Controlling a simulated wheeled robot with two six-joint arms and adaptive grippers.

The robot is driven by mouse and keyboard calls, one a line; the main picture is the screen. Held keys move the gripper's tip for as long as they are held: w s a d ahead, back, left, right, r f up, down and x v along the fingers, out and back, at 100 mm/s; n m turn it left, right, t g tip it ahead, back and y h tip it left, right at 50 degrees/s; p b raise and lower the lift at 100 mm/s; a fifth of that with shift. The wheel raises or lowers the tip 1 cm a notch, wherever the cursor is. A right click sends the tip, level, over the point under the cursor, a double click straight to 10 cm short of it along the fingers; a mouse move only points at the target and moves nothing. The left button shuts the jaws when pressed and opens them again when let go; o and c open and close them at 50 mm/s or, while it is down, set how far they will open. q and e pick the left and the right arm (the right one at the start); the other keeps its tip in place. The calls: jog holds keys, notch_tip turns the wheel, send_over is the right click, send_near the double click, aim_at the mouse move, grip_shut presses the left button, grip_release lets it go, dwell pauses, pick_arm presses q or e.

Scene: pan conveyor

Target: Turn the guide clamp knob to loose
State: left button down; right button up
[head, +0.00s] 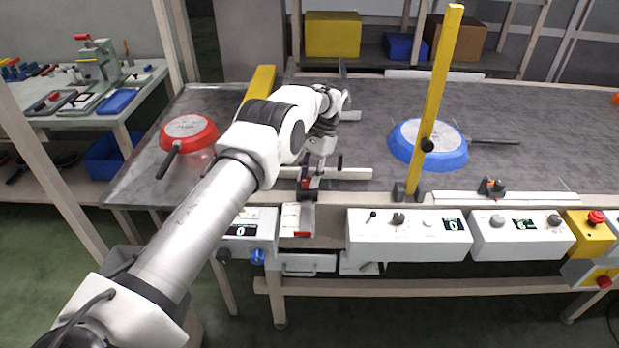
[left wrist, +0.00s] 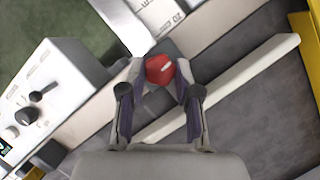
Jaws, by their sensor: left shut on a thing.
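The guide clamp knob (left wrist: 160,69) is red with a small pale mark on top. In the head view my left gripper (head: 311,174) reaches down onto the knob (head: 312,184), which is partly hidden. A white label plate (head: 291,218) lies just in front; its lettering is too small to read surely. My right gripper is out of view.
A red pan (head: 190,131) and a blue pan (head: 428,143) rest on the grey conveyor (head: 280,92). A yellow upright post (head: 441,90) stands to the right of my gripper. White control boxes (head: 408,247) line the front edge.

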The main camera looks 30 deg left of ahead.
aim_at(309, 179)
pick_arm(q)
jog(key=shift+s+f, duration=0.15)
jog(key=shift+f, duration=0.05)
jog(key=c, duration=0.8)
grip_release()
jog(key=shift+r, duration=0.15)
notch_tip(309, 179, up, 10)
